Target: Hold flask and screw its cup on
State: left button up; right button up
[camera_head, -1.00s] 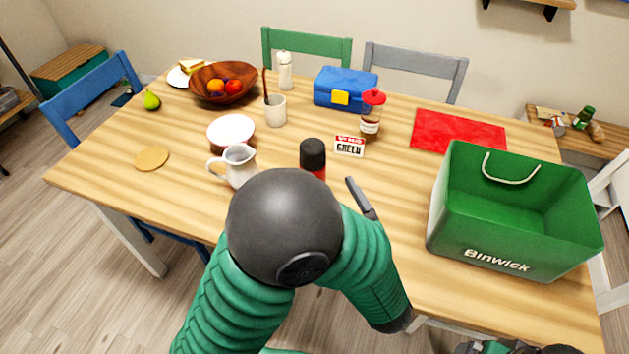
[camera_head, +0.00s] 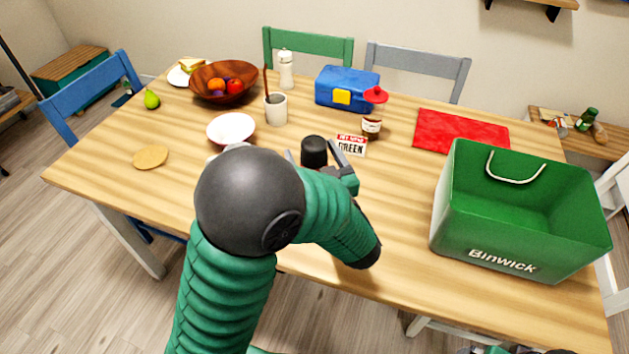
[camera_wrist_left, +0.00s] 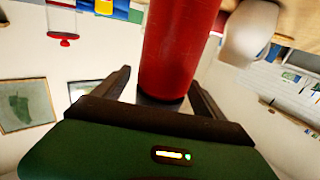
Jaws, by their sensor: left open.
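The flask stands upright on the table. In the head view its black cup (camera_head: 314,151) shows on top, while my left arm hides most of the body. In the left wrist view, which is turned upside down, the red body (camera_wrist_left: 178,45) is large, with a dark end low between the fingers. My left gripper (camera_head: 318,160) is open, with one finger on each side of the flask near its top. Its fingers also show in the left wrist view (camera_wrist_left: 160,80). I cannot tell whether they touch the flask.
A green bin (camera_head: 490,258) stands at the right. A white bowl (camera_head: 231,129), a grey mug (camera_head: 276,110), a small sign (camera_head: 351,146) and a red-lidded jar (camera_head: 371,127) stand close to the flask.

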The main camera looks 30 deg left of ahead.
pick_arm(q)
jog(key=shift+x, duration=0.95)
jog(key=shift+c, duration=0.4)
grip_shut()
